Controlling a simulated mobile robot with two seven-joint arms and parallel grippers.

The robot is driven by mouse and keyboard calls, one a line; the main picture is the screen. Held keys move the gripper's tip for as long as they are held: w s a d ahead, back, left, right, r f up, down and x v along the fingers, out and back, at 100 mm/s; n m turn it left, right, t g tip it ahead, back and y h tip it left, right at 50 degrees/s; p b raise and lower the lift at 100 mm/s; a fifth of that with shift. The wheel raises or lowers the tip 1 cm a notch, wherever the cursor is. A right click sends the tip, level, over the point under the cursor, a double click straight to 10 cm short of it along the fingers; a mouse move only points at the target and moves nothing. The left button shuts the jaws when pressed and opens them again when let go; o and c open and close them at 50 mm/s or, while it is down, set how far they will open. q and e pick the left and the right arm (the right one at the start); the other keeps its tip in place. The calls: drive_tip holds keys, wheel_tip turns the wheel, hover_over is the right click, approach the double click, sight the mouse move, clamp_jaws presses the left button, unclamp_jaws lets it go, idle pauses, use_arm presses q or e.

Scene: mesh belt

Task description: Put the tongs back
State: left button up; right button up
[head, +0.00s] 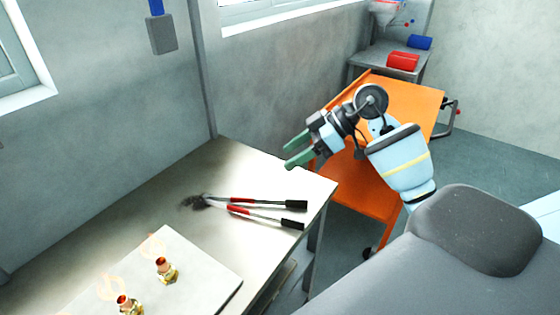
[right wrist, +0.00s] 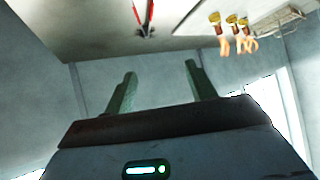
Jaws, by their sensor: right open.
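The tongs (head: 262,206) lie on the metal table (head: 235,165), with two thin arms, red sections and black grips pointing right, and a dark head at the left end. In the right wrist view, part of the tongs (right wrist: 146,18) shows at the top edge. My right gripper (head: 289,156) has green fingers, open and empty, above the table's far right edge and apart from the tongs. Its fingers also show spread in the right wrist view (right wrist: 160,68). My left gripper is not in view.
A pale board (head: 205,262) with brass fittings (head: 166,270) lies on the table's near part. An orange cart (head: 405,100) stands to the right, beneath my right arm. A red cylinder (head: 403,61) and a blue one (head: 420,42) rest on a grey stand behind. The table around the tongs is clear.

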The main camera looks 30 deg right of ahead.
drive_tip(key=v, duration=0.6)
drive_tip(key=shift+s+d+r, duration=0.15)
drive_tip(key=shift+d+r, duration=0.05)
drive_tip(key=shift+d, duration=0.1)
